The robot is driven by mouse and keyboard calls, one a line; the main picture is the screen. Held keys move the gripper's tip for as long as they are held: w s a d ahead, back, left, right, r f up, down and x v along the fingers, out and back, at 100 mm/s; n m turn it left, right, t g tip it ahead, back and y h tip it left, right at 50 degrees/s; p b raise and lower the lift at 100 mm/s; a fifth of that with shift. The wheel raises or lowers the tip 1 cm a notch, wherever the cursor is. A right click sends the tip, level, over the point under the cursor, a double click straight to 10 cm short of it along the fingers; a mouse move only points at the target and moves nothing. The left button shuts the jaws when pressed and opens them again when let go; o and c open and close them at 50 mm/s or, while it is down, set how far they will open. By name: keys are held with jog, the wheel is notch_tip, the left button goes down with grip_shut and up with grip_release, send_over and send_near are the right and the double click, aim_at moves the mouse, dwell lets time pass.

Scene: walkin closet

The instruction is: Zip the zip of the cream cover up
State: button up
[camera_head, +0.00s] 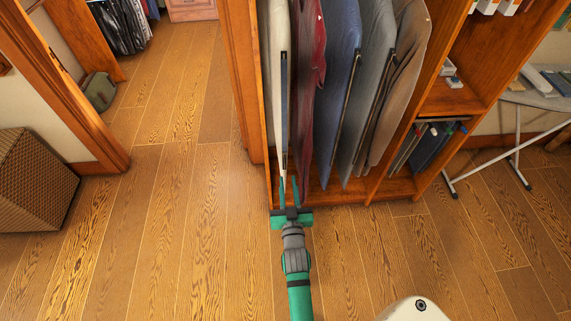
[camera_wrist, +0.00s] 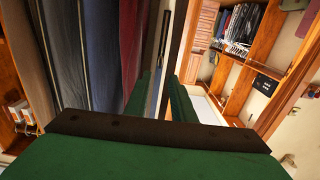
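The cream cover (camera_head: 277,40) hangs upright at the left end of the row in the closet. A long dark opening (camera_head: 284,100) runs down its front, with something blue-grey showing inside. The zip's pull is too small to make out. My gripper (camera_head: 289,183) is at the lower end of the cover, just in front of it, fingers pointing into the closet. Its two green fingers stand apart, one on each side of the cover's lower front edge in the picture. In the wrist view the gripper (camera_wrist: 160,92) also shows a gap between the fingers. I cannot tell whether they touch the cover.
A maroon cover (camera_head: 308,60) hangs close on the right, then a blue one (camera_head: 338,60) and several grey-brown ones. The wooden closet side (camera_head: 240,70) stands close on the left. An ironing board (camera_head: 545,95) is at far right. The floor (camera_head: 190,230) is clear on the left.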

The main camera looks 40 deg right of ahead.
jog(key=x, duration=0.8)
jog(key=shift+w, duration=0.35)
jog(key=shift+d, duration=0.15)
grip_shut()
jog(key=shift+s, duration=0.1)
dwell(1.0)
